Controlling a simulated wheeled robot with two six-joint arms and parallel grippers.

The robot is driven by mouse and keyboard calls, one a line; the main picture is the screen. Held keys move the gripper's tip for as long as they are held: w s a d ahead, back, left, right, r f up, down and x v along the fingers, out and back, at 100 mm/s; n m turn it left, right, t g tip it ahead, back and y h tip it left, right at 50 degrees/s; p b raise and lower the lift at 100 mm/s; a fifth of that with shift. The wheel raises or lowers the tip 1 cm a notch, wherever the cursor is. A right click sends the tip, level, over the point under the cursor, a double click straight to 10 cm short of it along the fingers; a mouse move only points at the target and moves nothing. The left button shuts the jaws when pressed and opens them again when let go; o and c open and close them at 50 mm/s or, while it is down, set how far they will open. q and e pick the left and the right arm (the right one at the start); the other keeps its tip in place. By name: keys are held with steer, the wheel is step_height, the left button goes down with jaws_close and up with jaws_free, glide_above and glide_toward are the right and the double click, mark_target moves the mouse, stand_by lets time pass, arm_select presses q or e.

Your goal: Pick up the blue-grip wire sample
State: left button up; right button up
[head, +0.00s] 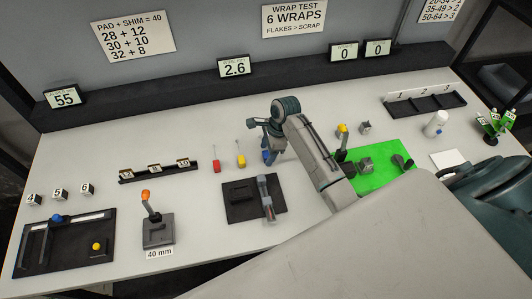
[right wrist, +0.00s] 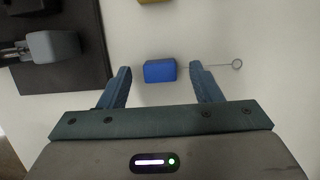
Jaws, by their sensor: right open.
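The blue-grip wire sample (right wrist: 160,71) lies on the white table. In the right wrist view its blue block-shaped grip sits between my two fingers. Its thin wire runs right, past the right finger, to a small ring. My right gripper (right wrist: 160,72) is open, with a gap on each side of the grip; I cannot tell its exact height above the table. In the head view, my right gripper (head: 264,138) is over the sample, and my arm partly hides it. My left gripper is not in view.
A dark fixture plate (head: 240,212) lies in front. A green mat (head: 385,177) with devices is to the right. Bare table lies between the red sample and the lever box (head: 158,230).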

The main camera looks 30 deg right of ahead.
steer(key=shift+f, duration=0.2)
steer(key=c, duration=0.6)
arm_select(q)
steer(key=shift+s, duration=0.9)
arm_select(e)
steer(key=c, duration=0.5)
steer(key=shift+o, duration=0.2)
